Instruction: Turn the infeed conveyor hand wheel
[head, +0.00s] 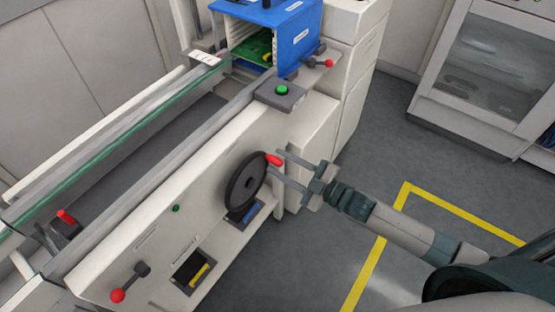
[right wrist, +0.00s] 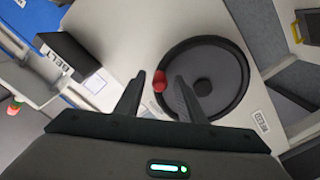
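The black round hand wheel (head: 243,188) is on the white side panel of the conveyor. Its red handle knob (head: 273,159) sits at the wheel's upper right rim. My right gripper (head: 275,163) reaches in from the right with its two fingers around the knob. In the right wrist view the wheel (right wrist: 212,92) fills the upper middle, and the red knob (right wrist: 159,82) lies between the open fingertips of my right gripper (right wrist: 160,78). Gaps show on both sides of the knob. My left gripper is not in view.
A blue magazine (head: 296,42) with green boards stands at the conveyor's far end, near a green button (head: 282,90). A red-knobbed lever (head: 118,294) and a yellow-handled recess (head: 198,275) are lower on the panel. Grey floor with yellow tape (head: 370,270) lies clear to the right.

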